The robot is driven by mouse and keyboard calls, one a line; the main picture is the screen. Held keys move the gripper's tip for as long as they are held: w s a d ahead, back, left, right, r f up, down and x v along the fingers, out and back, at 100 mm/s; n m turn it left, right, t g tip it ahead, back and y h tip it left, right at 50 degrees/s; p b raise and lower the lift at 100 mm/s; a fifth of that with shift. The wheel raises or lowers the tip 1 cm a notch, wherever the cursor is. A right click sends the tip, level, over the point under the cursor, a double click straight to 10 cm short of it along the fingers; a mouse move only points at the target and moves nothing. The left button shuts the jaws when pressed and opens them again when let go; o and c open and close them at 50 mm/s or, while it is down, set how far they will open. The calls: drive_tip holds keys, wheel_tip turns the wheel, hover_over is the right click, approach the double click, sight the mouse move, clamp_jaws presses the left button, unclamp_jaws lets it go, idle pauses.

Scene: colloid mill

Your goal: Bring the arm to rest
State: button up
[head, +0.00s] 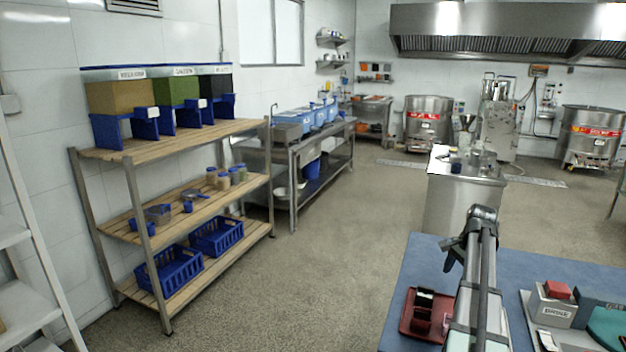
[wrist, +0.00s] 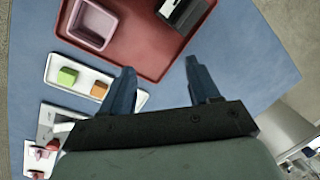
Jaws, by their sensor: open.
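My gripper (wrist: 160,68) is open, with its two dark blue fingers spread and nothing between them in the wrist view. In the head view my gripper (head: 454,254) hangs at the raised end of my arm, above the blue table (head: 421,263). In the wrist view the fingers point toward a dark red tray (wrist: 142,62) and appear apart from it. The blue table top (wrist: 250,70) shows around the tray. My arm partly hides the middle of the table in the head view.
A pink square dish (wrist: 92,24) and a dark box (wrist: 186,12) sit on the red tray. Beside it, a white tray (wrist: 121,101) holds a green block (wrist: 67,76) and an orange block (wrist: 99,90). A wooden-shelf rack (head: 190,139) stands left; open floor lies between.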

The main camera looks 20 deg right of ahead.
drive_tip(key=w+a+f+y, duration=0.1)
drive_tip(key=w+a+f, duration=0.3)
drive_tip(key=a, duration=0.5)
drive_tip(key=w+a+f, duration=0.3)
drive_tip(key=w+a, duration=0.4)
drive_tip(key=a, duration=0.1)
drive_tip(key=s+a+f+n+g, duration=0.1)
drive_tip(key=s+a+f+n, duration=0.2)
drive_tip(key=a+f, duration=0.6)
drive_tip(key=s+a+f+n+g, duration=0.25)
drive_tip(key=a+f, duration=0.45)
drive_tip(key=f, duration=0.5)
drive_tip(key=s+a+f+n+g, duration=0.2)
drive_tip(key=s+a+f+n, duration=0.2)
drive_tip(key=s+a+f, duration=0.55)
drive_tip(key=s+a+f+n+g, duration=0.2)
drive_tip(key=s+a+f+n, duration=0.4)
drive_tip(key=s+f, duration=0.65)
drive_tip(key=s+a+n, duration=0.1)
drive_tip(key=s+a, duration=0.1)
drive_tip(key=s, duration=0.5)
drive_tip(key=s+a+f+n+g+h, duration=0.1)
drive_tip(key=s+a, duration=0.1)
drive_tip(key=s, duration=0.5)
drive_tip(key=shift+s+a+f+h, duration=0.2)
drive_tip(key=shift+s+f+h, duration=0.1)
drive_tip(key=shift+s, duration=0.1)
drive_tip(key=shift+n, duration=0.25)
